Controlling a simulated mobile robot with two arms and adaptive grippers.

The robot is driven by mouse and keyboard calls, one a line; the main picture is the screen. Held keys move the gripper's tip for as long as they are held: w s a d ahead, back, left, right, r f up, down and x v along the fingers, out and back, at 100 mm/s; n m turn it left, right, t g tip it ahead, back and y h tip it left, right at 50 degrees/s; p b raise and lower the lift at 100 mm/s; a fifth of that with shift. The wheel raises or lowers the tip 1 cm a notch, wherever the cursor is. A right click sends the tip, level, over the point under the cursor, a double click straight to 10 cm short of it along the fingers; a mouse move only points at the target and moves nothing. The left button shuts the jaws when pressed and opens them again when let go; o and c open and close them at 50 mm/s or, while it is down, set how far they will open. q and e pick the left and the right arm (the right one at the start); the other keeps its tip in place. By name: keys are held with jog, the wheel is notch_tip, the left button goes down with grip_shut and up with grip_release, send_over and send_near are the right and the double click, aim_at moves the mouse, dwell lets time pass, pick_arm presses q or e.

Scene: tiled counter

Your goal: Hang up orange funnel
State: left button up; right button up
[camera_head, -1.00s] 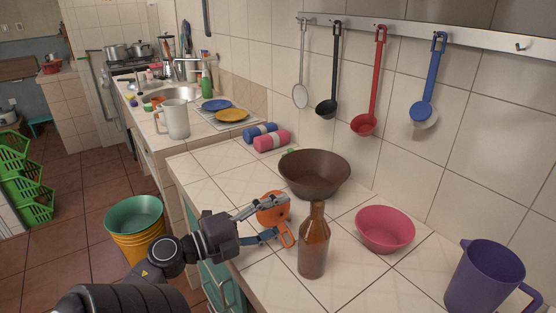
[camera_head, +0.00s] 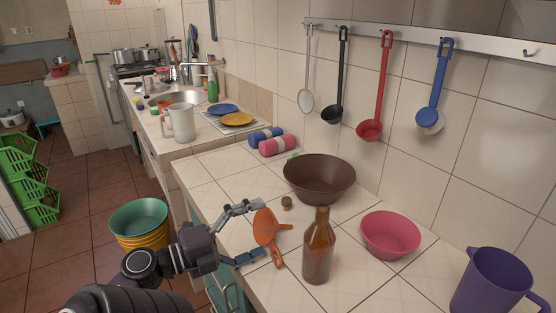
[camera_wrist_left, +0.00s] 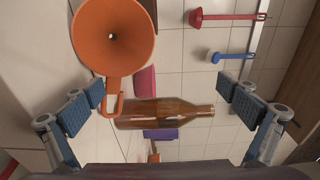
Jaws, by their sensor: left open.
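The orange funnel (camera_head: 264,226) is at the counter's left edge, tilted, with its mouth toward my left gripper, spout to the right and looped handle pointing down. I cannot tell whether it rests fully on the counter. My left gripper (camera_head: 259,231) is open, its fingers spread on the mouth side of the funnel. In the left wrist view the funnel (camera_wrist_left: 112,32) shows its mouth at upper left, with its handle near the left finger; no grip shows. A metal rail (camera_head: 440,36) on the wall has an empty hook (camera_head: 530,52) at right. My right gripper is out of view.
A brown bottle (camera_head: 318,250) stands close right of the funnel. A cork-like piece (camera_head: 287,203), brown bowl (camera_head: 319,182), pink bowl (camera_head: 390,237) and purple jug (camera_head: 492,282) are on the counter. A red ladle (camera_head: 384,90) and blue ladle (camera_head: 435,88) hang among other utensils.

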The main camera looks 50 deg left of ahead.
pick_arm(q)
jog(key=s, duration=0.4)
jog(key=s+a, duration=0.1)
jog(key=s, duration=0.1)
jog(key=shift+s, duration=0.1)
dwell(0.5)
